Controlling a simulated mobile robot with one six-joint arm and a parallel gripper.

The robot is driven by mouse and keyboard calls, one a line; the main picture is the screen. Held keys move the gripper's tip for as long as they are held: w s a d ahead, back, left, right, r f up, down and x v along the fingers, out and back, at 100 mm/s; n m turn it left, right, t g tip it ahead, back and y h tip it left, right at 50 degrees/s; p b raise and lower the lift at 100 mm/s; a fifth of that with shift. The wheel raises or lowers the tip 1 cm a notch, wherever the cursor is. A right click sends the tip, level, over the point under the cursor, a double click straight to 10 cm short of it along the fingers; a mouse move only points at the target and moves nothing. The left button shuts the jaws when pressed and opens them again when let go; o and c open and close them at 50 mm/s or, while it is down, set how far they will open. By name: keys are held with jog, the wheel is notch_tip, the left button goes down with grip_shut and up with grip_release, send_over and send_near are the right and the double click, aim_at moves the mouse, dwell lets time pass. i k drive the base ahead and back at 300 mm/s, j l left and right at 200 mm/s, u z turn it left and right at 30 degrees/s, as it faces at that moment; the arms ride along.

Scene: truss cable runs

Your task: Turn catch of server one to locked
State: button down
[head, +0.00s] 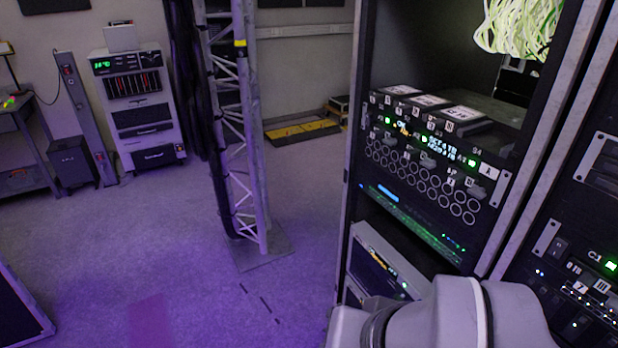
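A tall open rack (495,225) stands at the right. Its black panel (430,165) carries several small grey catches in a sloping row, among them one at the left (390,140) and one at the right (477,191). Small labels and green displays sit above them. I can read "S4" near the right end; the label for server one and the catches' locked or unlocked marks are too small to read. My arm (450,315) shows at the bottom right, below the panel. My gripper is out of view.
Boxes with white labels (462,113) rest above the panel, and pale cables (520,25) hang over it. Another rack (590,240) stands close at right. A truss column (245,120) with black cables stands left of the rack. The floor (150,240) at left is mostly clear.

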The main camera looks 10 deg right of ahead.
aim_at(396, 296)
jog(key=i+l+z, duration=0.25)
jog(key=z, duration=0.2)
jog(key=i+l+z, duration=0.25)
jog(key=z, duration=0.2)
